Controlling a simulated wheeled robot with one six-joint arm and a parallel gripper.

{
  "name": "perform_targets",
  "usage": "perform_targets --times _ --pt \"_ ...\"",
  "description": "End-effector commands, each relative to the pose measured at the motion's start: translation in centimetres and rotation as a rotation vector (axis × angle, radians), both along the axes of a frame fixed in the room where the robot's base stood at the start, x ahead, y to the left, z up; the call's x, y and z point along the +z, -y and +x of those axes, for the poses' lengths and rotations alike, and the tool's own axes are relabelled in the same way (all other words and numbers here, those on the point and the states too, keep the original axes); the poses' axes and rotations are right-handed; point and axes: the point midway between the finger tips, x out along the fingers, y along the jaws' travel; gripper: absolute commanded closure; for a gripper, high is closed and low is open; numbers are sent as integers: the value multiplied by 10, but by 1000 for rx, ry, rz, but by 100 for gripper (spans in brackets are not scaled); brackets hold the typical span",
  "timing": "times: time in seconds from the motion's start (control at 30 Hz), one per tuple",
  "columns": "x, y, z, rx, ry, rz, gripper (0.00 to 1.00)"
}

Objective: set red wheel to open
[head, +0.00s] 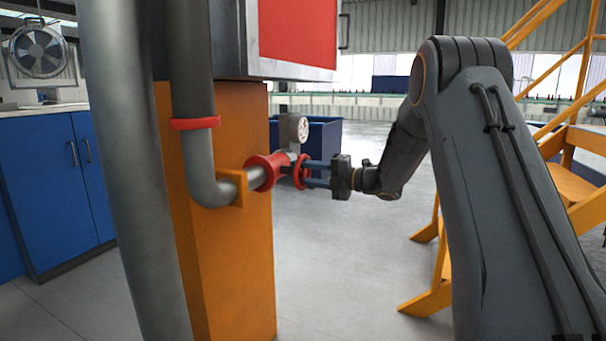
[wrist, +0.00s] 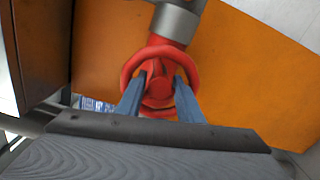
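The red wheel (head: 301,171) is on the end of a grey pipe, facing right in the head view. In the wrist view the red wheel (wrist: 128,72) is a ring around a red hub (wrist: 158,84). My gripper (head: 312,174) reaches it from the right. In the wrist view the two blue fingers of my gripper (wrist: 158,80) are apart, with their tips inside the ring on either side of the hub. I cannot tell whether the fingers touch the hub or the ring. The wheel's turned position cannot be read.
A round gauge (head: 298,128) stands just above the wheel. An orange pillar (head: 235,270) and grey pipes (head: 130,150) are to the left. Yellow stairs (head: 570,185) stand at the right. A blue bin (head: 325,140) is behind. The floor between is clear.

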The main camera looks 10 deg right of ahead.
Motion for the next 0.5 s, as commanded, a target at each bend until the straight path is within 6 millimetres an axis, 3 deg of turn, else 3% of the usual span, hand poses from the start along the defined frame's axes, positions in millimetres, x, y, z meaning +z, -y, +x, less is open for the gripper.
perform_targets --times 0.23,0.5 --pt "0 7 -4 -2 0 0 67" --pt "0 41 -29 -3 0 1 67"
